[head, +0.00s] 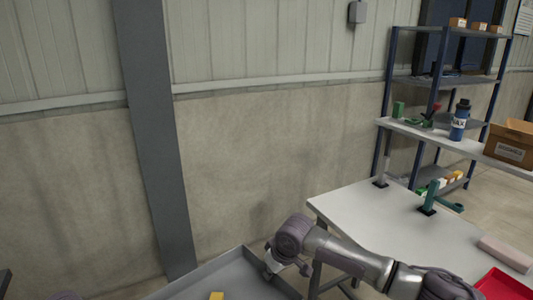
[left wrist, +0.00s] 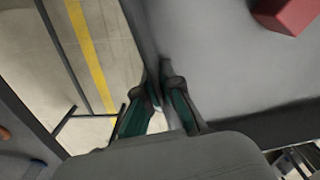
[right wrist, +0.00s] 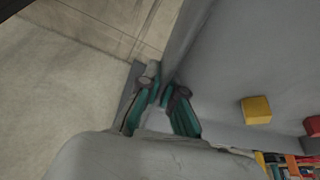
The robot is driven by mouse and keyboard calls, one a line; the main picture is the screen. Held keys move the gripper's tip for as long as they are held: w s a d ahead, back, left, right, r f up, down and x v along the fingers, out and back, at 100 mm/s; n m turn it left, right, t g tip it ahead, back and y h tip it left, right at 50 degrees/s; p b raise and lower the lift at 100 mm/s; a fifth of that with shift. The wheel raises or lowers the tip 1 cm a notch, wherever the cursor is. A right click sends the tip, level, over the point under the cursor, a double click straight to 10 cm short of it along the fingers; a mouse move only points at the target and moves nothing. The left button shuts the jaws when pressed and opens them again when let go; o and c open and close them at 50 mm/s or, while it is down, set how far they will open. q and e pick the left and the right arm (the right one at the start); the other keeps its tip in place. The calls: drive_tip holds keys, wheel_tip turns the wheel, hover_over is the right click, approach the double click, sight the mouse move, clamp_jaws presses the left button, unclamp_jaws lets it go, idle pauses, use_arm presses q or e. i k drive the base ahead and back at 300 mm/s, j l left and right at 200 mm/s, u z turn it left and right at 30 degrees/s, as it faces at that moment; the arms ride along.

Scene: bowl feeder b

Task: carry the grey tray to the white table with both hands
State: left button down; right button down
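The grey tray (head: 235,270) shows in part at the bottom of the head view, left of the white table (head: 375,220). A yellow block (right wrist: 257,110) and a red block (left wrist: 290,14) lie in the tray. My right gripper (right wrist: 162,90) is shut on a tray wall, one finger on each side; in the head view it is at the tray's right rim. My left gripper (left wrist: 161,92) is shut on another stretch of tray wall in the left wrist view. The tray's underside is hidden, so its height above any support cannot be told.
On the white table stand a teal clamp-like fixture (head: 430,200), a pink-grey block (head: 505,253) and a red tray (head: 503,286). A shelf rack (head: 440,85) and a bench with a blue bottle (head: 459,120) stand behind. A grey post (head: 155,140) stands at the wall.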

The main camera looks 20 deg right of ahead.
sight(382, 225)
drive_tip(key=i+j+z, duration=0.1)
drive_tip(key=i+z, duration=0.3)
drive_tip(key=i, duration=0.95)
drive_tip(key=i+z, duration=0.35)
drive_tip(key=i+j+z, duration=0.1)
drive_tip(key=z, duration=0.3)
drive_tip(key=i+j+z, duration=0.5)
drive_tip(key=z, duration=0.35)
drive_tip(key=i+j+z, duration=0.2)
drive_tip(key=z, duration=0.25)
drive_tip(key=i+j+z, duration=0.15)
drive_tip(key=j+z, duration=0.15)
drive_tip(key=z, duration=0.2)
drive_tip(key=j+z, duration=0.3)
drive_tip(key=z, duration=0.2)
drive_tip(key=i, duration=0.05)
